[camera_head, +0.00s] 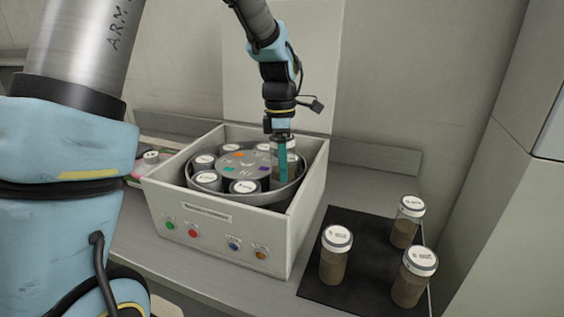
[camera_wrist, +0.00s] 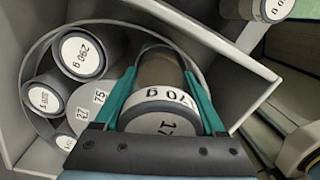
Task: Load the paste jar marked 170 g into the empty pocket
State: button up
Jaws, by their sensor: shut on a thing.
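My gripper (camera_head: 284,162) is shut on a paste jar (camera_wrist: 158,72) with a white lid. In the wrist view its label reads "70 g" with a partly covered digit before it, and its lid shows "17", matching 170 g. The teal fingers (camera_wrist: 163,85) clasp it on both sides. The jar is roughly upright over the right side of the round grey rotor (camera_head: 240,161) inside the white machine. I cannot tell whether its base is inside a pocket; the pocket beneath is hidden. Several white-lidded jars sit around the rotor, one marked 290 g (camera_wrist: 80,55).
The open machine box (camera_head: 222,222) has coloured buttons on its front and a raised lid (camera_head: 300,60) behind. Three brown jars stand on a black mat (camera_head: 370,239) to the right, including a front-left one (camera_head: 334,262). Box walls surround the rotor closely.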

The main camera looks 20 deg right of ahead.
aim_at(291, 142)
jog(key=shift+w+a+f, duration=0.1)
jog(key=shift+a+f, duration=0.15)
jog(key=shift+f, duration=0.3)
jog(key=shift+a, duration=0.1)
jog(key=o, duration=1.5)
jog(key=shift+a+f, duration=0.1)
jog(key=shift+f, duration=0.1)
jog(key=shift+r, duration=0.1)
jog(key=shift+w+r+b, duration=0.1)
jog(key=shift+r+b, duration=0.2)
jog(key=r, duration=0.3)
jog(key=r+b, duration=0.1)
jog(key=r, duration=0.6)
jog(key=shift+w+d+r, duration=0.25)
jog(key=shift+w+r, duration=0.1)
jog(key=shift+r, duration=0.05)
